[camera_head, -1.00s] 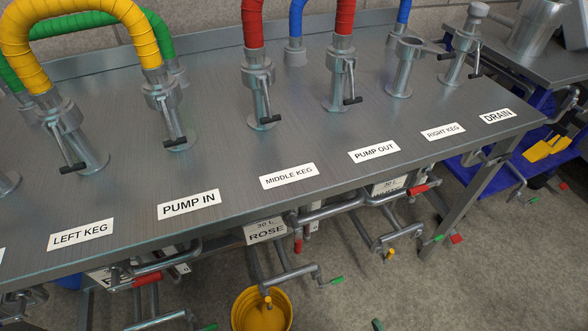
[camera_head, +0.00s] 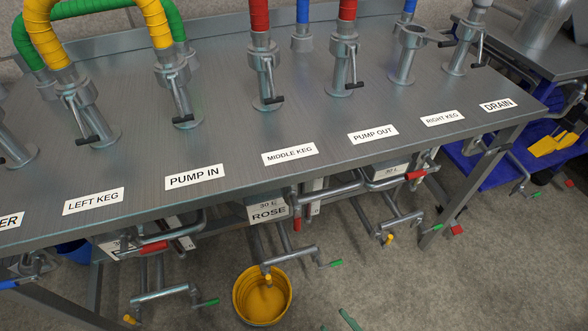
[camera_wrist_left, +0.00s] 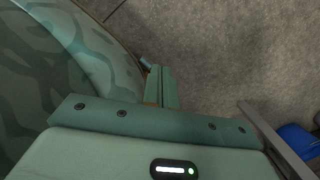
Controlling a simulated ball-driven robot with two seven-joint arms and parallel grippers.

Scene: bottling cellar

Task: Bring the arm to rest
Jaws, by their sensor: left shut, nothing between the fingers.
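In the left wrist view my left gripper (camera_wrist_left: 161,88) points out over the bare grey floor. Its green fingers are together with nothing between them. In the head view only a small green tip of my right gripper (camera_head: 347,320) shows at the bottom edge, over the floor. The rest of it is cut off, so its opening cannot be judged. The tip looks clear of the bench and to the right of the yellow bucket (camera_head: 238,301).
A steel bench (camera_head: 222,140) carries several upright valves with black handles, hoses and name labels. Pipes with coloured handles stick out below its front edge. A blue shelf (camera_head: 484,165) with a yellow item (camera_head: 546,145) stands at right. Floor at lower right is clear.

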